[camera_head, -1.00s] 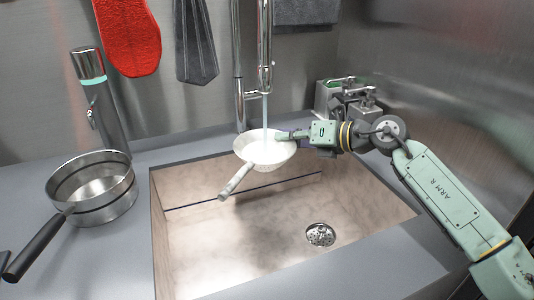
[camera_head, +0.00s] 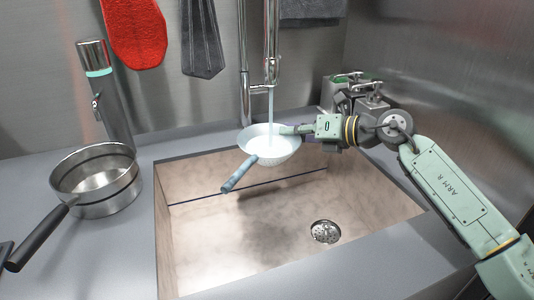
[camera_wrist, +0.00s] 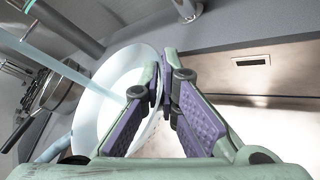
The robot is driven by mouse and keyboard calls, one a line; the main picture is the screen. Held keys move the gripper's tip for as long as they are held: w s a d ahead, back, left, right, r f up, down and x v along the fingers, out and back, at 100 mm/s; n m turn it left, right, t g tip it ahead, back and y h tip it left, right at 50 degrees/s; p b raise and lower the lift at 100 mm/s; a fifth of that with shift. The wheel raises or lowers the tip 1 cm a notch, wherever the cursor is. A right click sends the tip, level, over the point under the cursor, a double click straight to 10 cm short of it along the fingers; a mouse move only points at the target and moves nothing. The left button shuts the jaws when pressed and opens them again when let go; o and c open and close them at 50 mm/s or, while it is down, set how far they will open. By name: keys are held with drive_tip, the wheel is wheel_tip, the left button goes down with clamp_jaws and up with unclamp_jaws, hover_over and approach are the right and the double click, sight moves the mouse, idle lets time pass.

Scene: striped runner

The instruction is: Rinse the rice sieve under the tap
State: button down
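The sieve (camera_head: 270,153) is a pale bowl with a blue-grey handle (camera_head: 239,175) pointing toward the lower left. It hangs above the basin, beneath the tap (camera_head: 271,70). A thin water stream (camera_head: 270,108) falls from the tap into the bowl. My gripper (camera_head: 287,130) reaches in from the right at the bowl's rim. In the wrist view, the fingers of my gripper (camera_wrist: 160,88) are closed together over the rim of the sieve (camera_wrist: 92,112), and the stream (camera_wrist: 62,65) crosses at the left. I cannot make out any rice grains.
The sink basin (camera_head: 200,240) below is empty, with a round drain (camera_head: 325,232) at right. A steel saucepan (camera_head: 95,185) and a tall steel cylinder (camera_head: 104,95) stand on the left counter. A metal rack (camera_head: 355,92) stands behind my wrist. A red mitt (camera_head: 135,35) and dark cloths hang behind.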

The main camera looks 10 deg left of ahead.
sight(282, 149)
drive_tip(key=shift+s, duration=0.15)
drive_tip(key=shift+s+b, duration=0.8)
drive_tip(key=shift+s, duration=0.5)
drive_tip(key=shift+s+a+b, duration=0.2)
drive_tip(key=shift+s+b, duration=1)
drive_tip(key=shift+s, duration=1.35)
drive_tip(key=shift+r, duration=0.1)
drive_tip(key=s+r, duration=0.4)
drive_tip(key=s, duration=0.1)
drive_tip(key=shift+a, duration=0.2)
